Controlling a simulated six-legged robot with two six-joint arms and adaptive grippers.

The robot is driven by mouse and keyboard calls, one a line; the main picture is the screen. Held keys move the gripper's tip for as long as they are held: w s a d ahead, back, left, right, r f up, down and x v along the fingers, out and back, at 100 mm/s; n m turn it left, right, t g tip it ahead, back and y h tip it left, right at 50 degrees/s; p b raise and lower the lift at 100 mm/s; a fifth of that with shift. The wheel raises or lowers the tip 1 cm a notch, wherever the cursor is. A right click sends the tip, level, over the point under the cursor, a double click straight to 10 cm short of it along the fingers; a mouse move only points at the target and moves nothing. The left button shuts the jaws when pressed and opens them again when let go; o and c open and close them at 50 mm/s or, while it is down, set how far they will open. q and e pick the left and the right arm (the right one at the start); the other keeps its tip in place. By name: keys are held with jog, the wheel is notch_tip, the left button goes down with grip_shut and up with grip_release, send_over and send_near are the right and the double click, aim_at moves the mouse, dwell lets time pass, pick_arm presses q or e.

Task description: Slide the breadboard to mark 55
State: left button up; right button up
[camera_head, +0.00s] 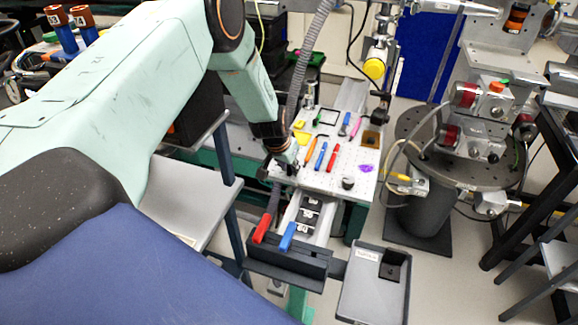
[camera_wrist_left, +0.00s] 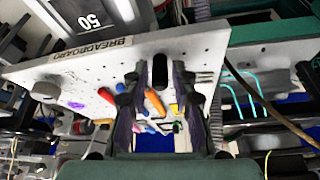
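The breadboard (camera_head: 345,181) is a white plate with rows of holes, on a rail in the middle of the head view. In the left wrist view the breadboard (camera_wrist_left: 84,70) shows its name label on one edge. My left gripper (camera_head: 284,166) is at its near left corner. In the wrist view the left gripper's fingers (camera_wrist_left: 160,75) stand apart, with a dark upright piece between them and visible gaps; contact cannot be told. A dark block marked 50 (camera_wrist_left: 90,20) shows beside the breadboard's labelled edge. My right gripper is not in view.
A dark bin (camera_head: 290,262) with red and blue handles stands in front of the rail. A grey tray (camera_head: 372,300) is at right front, and a round chamber (camera_head: 430,150) stands at right.

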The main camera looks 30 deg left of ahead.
pick_arm(q)
grip_shut()
jog(key=shift+f, duration=0.1)
dwell(0.5)
